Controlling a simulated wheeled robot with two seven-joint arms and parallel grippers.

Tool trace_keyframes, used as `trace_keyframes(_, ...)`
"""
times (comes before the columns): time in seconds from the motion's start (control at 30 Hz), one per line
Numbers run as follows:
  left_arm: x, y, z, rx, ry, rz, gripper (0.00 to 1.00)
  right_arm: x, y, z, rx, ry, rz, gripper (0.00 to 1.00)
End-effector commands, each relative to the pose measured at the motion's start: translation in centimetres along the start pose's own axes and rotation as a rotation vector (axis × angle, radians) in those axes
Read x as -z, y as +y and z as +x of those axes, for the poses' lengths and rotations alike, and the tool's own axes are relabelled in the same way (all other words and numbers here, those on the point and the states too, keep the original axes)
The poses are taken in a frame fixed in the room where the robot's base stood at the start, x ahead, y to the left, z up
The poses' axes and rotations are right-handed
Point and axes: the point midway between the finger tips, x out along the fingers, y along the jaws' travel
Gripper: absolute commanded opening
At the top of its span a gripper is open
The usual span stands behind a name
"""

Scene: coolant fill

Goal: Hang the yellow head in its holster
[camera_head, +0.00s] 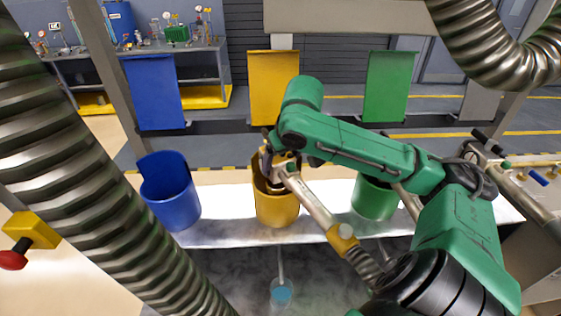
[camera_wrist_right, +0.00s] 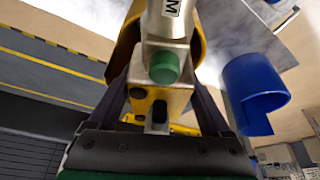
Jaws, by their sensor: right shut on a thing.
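The yellow holster (camera_head: 277,208) is an open cup on the pale shelf, between a blue and a green one. My right gripper (camera_head: 270,160) is at its mouth, shut on the yellow head (camera_wrist_right: 160,100). In the wrist view my gripper's dark fingers (camera_wrist_right: 160,92) lie on both sides of the yellow body, with a green knob and metal tube above it. The tube (camera_head: 312,203) slants down right from the gripper to a yellow collar (camera_head: 343,238) and hose. The holster wall (camera_wrist_right: 125,42) shows behind the head; how deep the head sits is hidden. My left gripper is out of view.
A blue holster (camera_head: 170,195) stands left and a green holster (camera_head: 374,199) right, partly behind my arm. Blue, yellow (camera_head: 274,88) and green panels hang behind. Thick ribbed hoses (camera_head: 75,150) cross the left and upper right. Metal pipes (camera_head: 525,195) stand at right.

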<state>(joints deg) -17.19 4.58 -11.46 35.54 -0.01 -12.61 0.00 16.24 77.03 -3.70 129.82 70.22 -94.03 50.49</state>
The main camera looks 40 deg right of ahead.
Motion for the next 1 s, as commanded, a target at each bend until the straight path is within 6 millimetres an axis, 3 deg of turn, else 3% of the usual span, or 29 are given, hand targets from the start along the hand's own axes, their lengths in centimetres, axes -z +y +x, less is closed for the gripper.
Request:
trace_keyframes(0.97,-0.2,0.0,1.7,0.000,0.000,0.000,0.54,-0.8,0.0,2.0,0.001,0.000,0.000,0.00)
trace_keyframes(1.0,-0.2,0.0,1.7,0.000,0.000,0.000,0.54,-0.8,0.0,2.0,0.001,0.000,0.000,0.90)
